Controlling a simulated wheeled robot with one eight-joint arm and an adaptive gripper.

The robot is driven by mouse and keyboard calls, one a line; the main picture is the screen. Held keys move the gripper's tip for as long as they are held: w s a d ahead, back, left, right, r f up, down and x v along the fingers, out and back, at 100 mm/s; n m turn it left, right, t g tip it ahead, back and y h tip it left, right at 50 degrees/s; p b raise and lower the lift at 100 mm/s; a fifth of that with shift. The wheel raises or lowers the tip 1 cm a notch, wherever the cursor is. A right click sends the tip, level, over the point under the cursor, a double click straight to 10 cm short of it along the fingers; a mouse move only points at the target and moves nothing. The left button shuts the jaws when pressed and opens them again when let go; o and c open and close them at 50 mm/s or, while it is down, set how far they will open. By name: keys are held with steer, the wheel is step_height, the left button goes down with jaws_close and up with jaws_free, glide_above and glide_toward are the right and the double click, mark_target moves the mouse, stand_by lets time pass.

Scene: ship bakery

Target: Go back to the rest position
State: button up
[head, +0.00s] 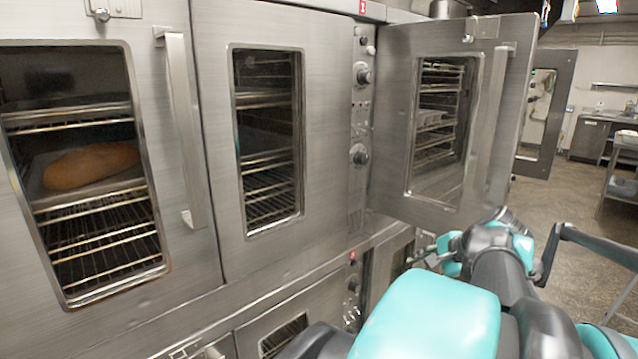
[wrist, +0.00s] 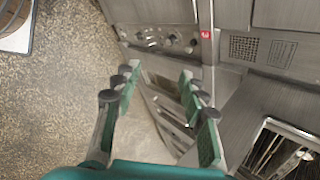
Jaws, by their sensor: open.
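My gripper shows in the wrist view (wrist: 160,90) with its two green-padded fingers apart and nothing between them. Beyond the fingers are the floor and a steel oven front. In the head view my teal and black arm reaches forward at the lower right. The gripper end (head: 425,255) is small and partly hidden there, low in front of the ovens.
A bank of steel ovens (head: 335,130) fills the left and middle. A loaf (head: 92,165) lies on a rack behind the left oven window. An oven door (head: 385,150) stands open near my arm. Open floor (head: 560,200) lies to the right, with a steel counter (head: 590,137) beyond.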

steer(key=s+a+f+n+g+h, duration=0.1)
steer(key=s+a+f+n+h, duration=0.1)
steer(key=f+n, duration=0.5)
steer(key=s+a+f+n+g+h, duration=0.2)
steer(key=s+a+f+n, duration=0.1)
steer(key=f+n, duration=0.5)
steer(key=shift+s+f+n, duration=0.15)
steer(key=shift+f+n, duration=0.15)
steer(key=shift+f, duration=0.35)
steer(key=shift+a, duration=0.1)
